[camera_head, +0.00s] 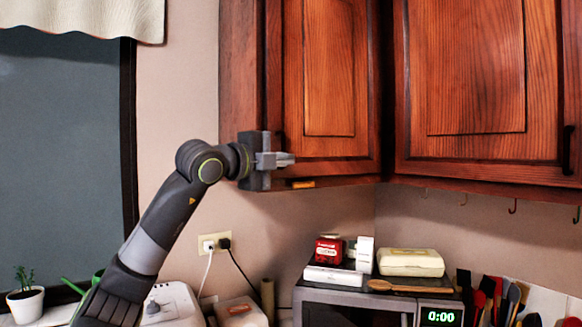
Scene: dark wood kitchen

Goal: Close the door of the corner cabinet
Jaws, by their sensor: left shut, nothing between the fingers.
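The corner cabinet is reddish-brown wood and hangs on the wall at the top middle. Its panelled door (329,70) looks flush or nearly flush with the frame; I cannot tell whether a small gap is left. My left gripper (289,160) is shut and empty, in front of the door's lower left corner, with its fingertips pointing right. I cannot tell whether the fingertips touch the door. The gripper hides part of the door's lower left edge. My right gripper is not in view.
A second cabinet door (478,70) with a dark handle is at the right. Below stands a microwave (376,301) with small boxes and a wooden spoon on top. A wall outlet (214,242) with plugs and a potted plant (25,303) are lower left.

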